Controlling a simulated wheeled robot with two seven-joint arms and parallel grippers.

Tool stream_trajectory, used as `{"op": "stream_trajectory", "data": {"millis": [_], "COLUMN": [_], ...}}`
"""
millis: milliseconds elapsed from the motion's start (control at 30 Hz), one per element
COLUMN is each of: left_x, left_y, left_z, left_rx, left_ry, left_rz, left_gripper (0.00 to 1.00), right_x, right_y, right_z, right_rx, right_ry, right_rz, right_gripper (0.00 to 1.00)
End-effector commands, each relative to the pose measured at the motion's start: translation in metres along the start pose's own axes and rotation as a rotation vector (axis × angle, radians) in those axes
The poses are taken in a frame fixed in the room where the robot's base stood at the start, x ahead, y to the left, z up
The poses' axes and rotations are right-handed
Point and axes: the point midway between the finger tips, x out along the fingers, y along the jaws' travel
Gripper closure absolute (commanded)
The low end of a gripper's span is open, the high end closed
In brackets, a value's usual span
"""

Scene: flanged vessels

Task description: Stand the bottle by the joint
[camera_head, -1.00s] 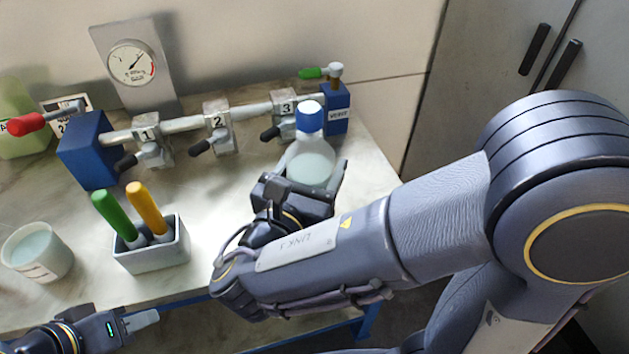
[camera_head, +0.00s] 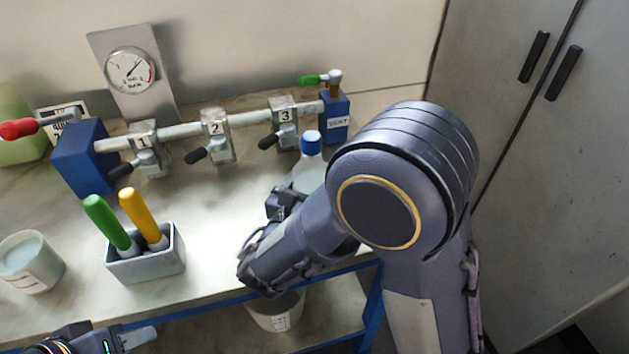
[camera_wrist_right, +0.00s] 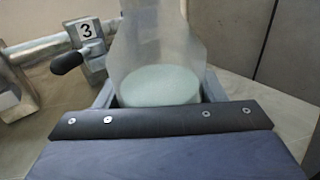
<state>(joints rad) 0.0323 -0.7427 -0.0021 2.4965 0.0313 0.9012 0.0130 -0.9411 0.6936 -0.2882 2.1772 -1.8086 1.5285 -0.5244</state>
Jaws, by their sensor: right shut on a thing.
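The bottle (camera_head: 308,174), clear with a blue cap and pale liquid, stands upright in front of the joint marked 3 (camera_head: 284,120). My right gripper (camera_wrist_right: 160,94) is shut on its lower body, which also shows in the right wrist view (camera_wrist_right: 160,48). In the head view my right arm hides the bottle's base, so I cannot tell whether it touches the bench. The joints marked 1 (camera_head: 146,146) and 2 (camera_head: 215,130) sit further left along the pipe. My left gripper (camera_head: 143,337) is at the lower left, seen side-on, away from the bottle.
A grey holder (camera_head: 150,264) with a green and a yellow handled tool stands on the bench (camera_head: 215,225). A white beaker (camera_head: 28,262) is at left. A gauge (camera_head: 130,72) stands behind the pipe. A bucket (camera_head: 276,312) sits on the lower shelf.

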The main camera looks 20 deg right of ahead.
Motion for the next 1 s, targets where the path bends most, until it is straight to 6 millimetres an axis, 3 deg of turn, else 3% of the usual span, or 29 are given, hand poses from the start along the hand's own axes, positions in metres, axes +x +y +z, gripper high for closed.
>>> {"op": "stream_trajectory", "data": {"millis": [300, 333, 500, 833, 1000], "left_x": [0.003, 0.002, 0.002, -0.002, 0.001], "left_y": [-0.001, -0.001, -0.001, 0.001, -0.001], "left_z": [0.002, 0.001, 0.001, -0.001, 0.001], "left_rx": [0.0, 0.0, 0.0, 0.0, 0.0], "left_ry": [0.0, 0.0, 0.0, 0.0, 0.0], "left_rz": [0.0, 0.0, 0.0, 0.0, 0.0], "left_gripper": [0.64, 0.64, 0.64, 0.64, 0.64], "right_x": [0.0, 0.0, 0.0, 0.0, -0.026], "right_y": [0.0, 0.0, 0.0, 0.0, 0.001], "right_z": [-0.004, -0.004, -0.003, 0.004, 0.001], "right_rx": [0.001, 0.0, 0.0, 0.001, 0.0], "right_ry": [-0.002, 0.0, 0.0, 0.0, -0.001], "right_rz": [0.0, 0.0, 0.0, 0.0, 0.007], "right_gripper": [0.72, 0.34, 0.15, 0.15, 0.15]}}
